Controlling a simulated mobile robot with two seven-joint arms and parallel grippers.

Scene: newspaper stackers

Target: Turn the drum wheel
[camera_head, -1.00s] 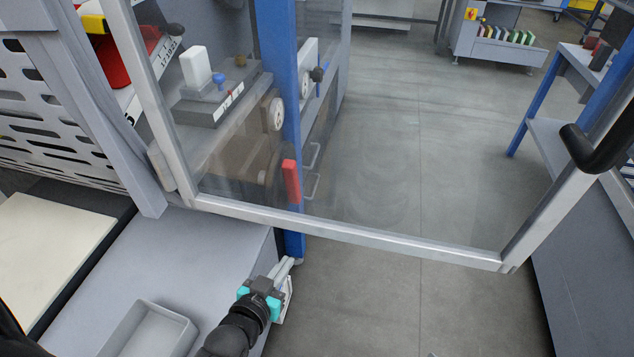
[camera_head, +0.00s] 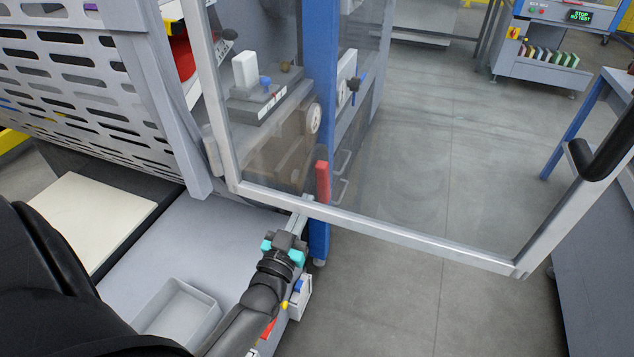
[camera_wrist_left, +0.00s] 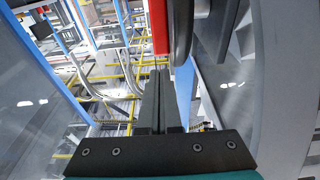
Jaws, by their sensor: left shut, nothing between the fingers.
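My left gripper (camera_head: 303,206) is shut and empty, its tips at the lower edge of the clear framed guard door (camera_head: 390,232), close to the blue post (camera_head: 320,235). In the left wrist view its closed fingers (camera_wrist_left: 160,76) point up toward a red handle (camera_wrist_left: 158,27). A dark rounded rim (camera_wrist_left: 182,32), possibly the drum wheel, stands just right of that handle; I cannot tell if the fingers touch either. In the head view a pale round disc (camera_head: 313,120) shows behind the clear panel. My right gripper is not in view.
The red handle (camera_head: 322,181) is on the blue post. A grey tray (camera_head: 178,312) sits on the ledge at lower left. A slotted grey panel (camera_head: 75,95) stands at left. The door's black grip (camera_head: 583,158) is at right. Open floor (camera_head: 400,300) lies right of the post.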

